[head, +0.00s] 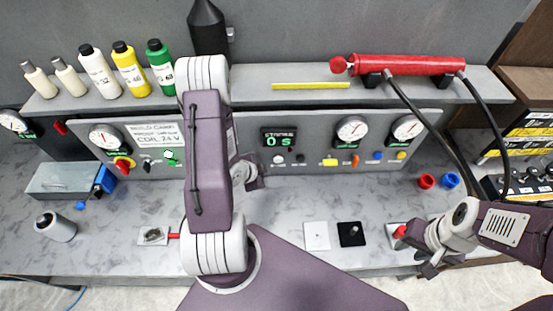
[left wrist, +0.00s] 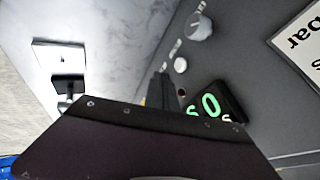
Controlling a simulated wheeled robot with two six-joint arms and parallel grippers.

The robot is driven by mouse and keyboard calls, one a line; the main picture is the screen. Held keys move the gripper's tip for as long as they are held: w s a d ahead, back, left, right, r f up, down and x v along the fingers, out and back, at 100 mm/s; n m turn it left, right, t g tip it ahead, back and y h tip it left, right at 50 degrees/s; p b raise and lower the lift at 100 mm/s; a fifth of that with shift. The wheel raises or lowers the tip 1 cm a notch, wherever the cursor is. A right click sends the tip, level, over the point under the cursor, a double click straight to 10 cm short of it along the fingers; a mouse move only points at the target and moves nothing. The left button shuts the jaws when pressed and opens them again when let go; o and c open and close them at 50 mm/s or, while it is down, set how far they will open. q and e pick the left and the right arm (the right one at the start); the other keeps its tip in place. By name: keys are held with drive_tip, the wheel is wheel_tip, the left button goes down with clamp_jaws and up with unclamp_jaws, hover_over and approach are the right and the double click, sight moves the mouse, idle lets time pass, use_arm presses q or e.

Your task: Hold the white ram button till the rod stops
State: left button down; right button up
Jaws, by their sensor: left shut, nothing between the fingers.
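A white round button shows on the grey panel (head: 278,159) below the timer display (head: 279,138), which reads 0 s. The white button also shows in the left wrist view (left wrist: 180,65). My left gripper (left wrist: 160,88) is shut and empty, its fingertips close to that button; I cannot tell whether they touch. In the head view my left arm partly hides this gripper (head: 252,176). The red ram cylinder (head: 412,65) lies on the shelf, with a red tip (head: 339,64) at its left end. My right gripper (head: 426,258) is beside a red button on the table's front right.
A white plate (head: 316,236) and a black plate (head: 351,234) lie on the table. A yellow strip (head: 310,86) lies left of the ram. Several bottles stand on the left shelf. Black hoses (head: 420,115) hang from the ram. Red and blue rings lie at the right.

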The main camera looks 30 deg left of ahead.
sight(278, 160)
use_arm(q)
drive_tip(key=w+a+f+b, duration=0.1)
drive_tip(key=w+f+b, duration=0.7)
drive_tip(key=w+b, duration=0.2)
drive_tip(key=shift+b, duration=0.3)
drive_tip(key=shift+f, duration=0.1)
idle(0.3)
